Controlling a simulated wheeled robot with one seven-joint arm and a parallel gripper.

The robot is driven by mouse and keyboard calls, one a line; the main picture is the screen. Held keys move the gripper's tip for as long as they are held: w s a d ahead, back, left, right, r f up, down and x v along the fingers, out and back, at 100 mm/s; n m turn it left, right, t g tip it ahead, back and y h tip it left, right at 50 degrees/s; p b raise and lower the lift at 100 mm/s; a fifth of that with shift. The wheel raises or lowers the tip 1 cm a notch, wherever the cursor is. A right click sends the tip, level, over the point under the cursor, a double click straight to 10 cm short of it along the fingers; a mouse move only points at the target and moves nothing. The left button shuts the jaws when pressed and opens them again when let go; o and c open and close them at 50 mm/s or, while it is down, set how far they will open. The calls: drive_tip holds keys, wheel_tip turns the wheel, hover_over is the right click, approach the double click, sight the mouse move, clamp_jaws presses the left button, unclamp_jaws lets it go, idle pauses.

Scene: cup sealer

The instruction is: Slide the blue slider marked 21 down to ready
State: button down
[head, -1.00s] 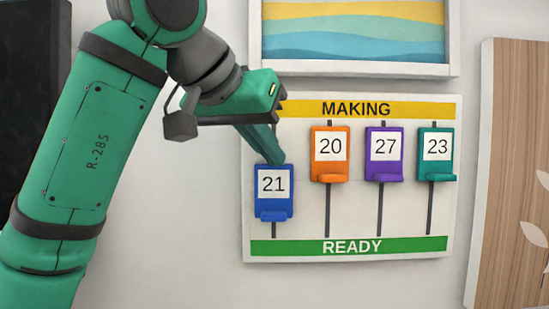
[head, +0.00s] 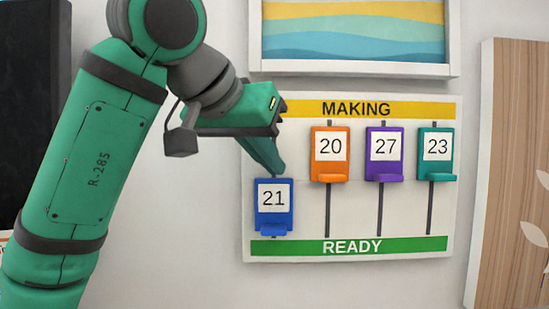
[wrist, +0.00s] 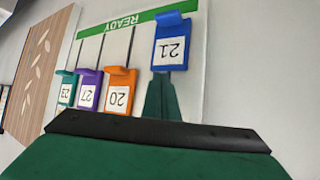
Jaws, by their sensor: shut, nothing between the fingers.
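The blue slider marked 21 (head: 274,207) sits low on its track at the left of the white board, just above the green READY strip (head: 348,246). In the wrist view the blue slider (wrist: 172,46) appears upside down, close to the green strip (wrist: 150,15). My gripper (head: 280,172) is shut and empty, its fingertips at the top edge of the blue slider. In the wrist view the fingers (wrist: 163,80) point at that same edge. Whether they touch it is hard to tell.
The orange slider 20 (head: 330,154), purple slider 27 (head: 384,154) and teal slider 23 (head: 436,154) stand high, under the yellow MAKING strip (head: 356,109). A framed picture (head: 353,69) hangs above the board. A wooden panel (head: 508,160) is at the right.

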drive_tip(key=shift+s+r, duration=0.5)
drive_tip(key=shift+s, duration=0.35)
drive_tip(key=shift+s+r, duration=0.5)
drive_tip(key=shift+s, duration=0.3)
drive_tip(key=shift+s+r, duration=0.5)
drive_tip(key=shift+s, duration=0.35)
